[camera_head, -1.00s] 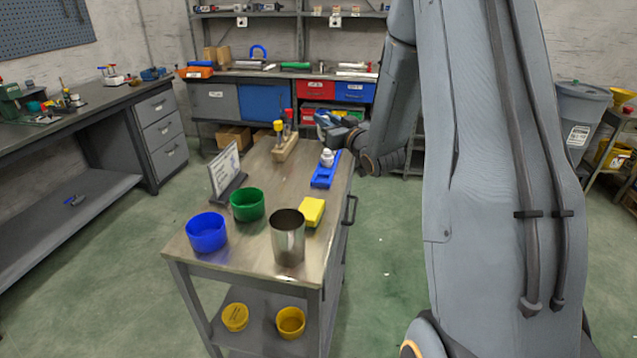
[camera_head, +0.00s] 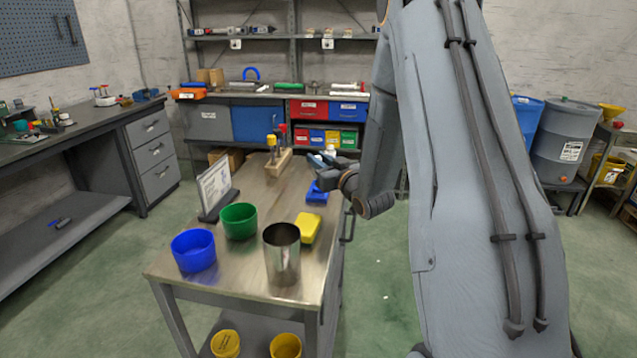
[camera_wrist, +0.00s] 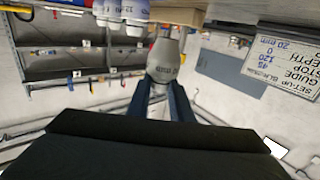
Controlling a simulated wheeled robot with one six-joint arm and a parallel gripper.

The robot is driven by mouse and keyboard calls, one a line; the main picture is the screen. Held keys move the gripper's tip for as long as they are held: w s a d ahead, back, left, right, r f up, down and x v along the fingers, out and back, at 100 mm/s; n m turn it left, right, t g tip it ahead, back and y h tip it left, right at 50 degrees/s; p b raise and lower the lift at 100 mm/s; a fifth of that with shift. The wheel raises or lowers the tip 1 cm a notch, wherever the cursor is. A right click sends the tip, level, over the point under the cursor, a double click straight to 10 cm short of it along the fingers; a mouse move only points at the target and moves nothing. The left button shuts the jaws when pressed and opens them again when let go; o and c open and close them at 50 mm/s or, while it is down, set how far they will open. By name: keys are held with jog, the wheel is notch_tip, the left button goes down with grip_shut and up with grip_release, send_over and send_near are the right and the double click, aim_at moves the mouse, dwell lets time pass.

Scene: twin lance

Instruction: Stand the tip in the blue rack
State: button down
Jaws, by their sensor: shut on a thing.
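The tip appears to be the grey tapered piece with small lettering (camera_wrist: 164,58) in the wrist view. My gripper (camera_wrist: 165,84) is shut on its narrow end; its two dark fingers meet there. In the head view my gripper (camera_head: 325,162) is over the far right part of the cart, close above or beside the blue rack (camera_head: 317,194). I cannot tell whether they touch. The tip is too small to make out there. White pieces with bluish marks (camera_wrist: 122,14) show at the top of the wrist view, close to the tip.
On the cart (camera_head: 232,283) stand a wooden block with colored handles (camera_head: 279,162), a sign (camera_head: 216,190), a green bowl (camera_head: 239,221), a blue bowl (camera_head: 194,250), a metal cup (camera_head: 282,254) and a yellow block (camera_head: 308,227). Workbenches line the left and back walls.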

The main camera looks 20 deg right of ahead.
jog(key=shift+f+p, duration=0.4)
jog(key=shift+f, duration=2.6)
jog(key=shift+f, duration=0.2)
jog(key=c, duration=1.6)
grip_release()
jog(key=shift+r, duration=0.25)
jog(key=s, duration=0.4)
jog(key=s+d+b, duration=0.1)
jog(key=s, duration=0.3)
jog(key=s+b, duration=0.1)
jog(key=s, duration=0.3)
jog(key=shift+d+f, duration=0.1)
jog(key=shift+d, duration=0.05)
jog(key=shift+s, duration=0.1)
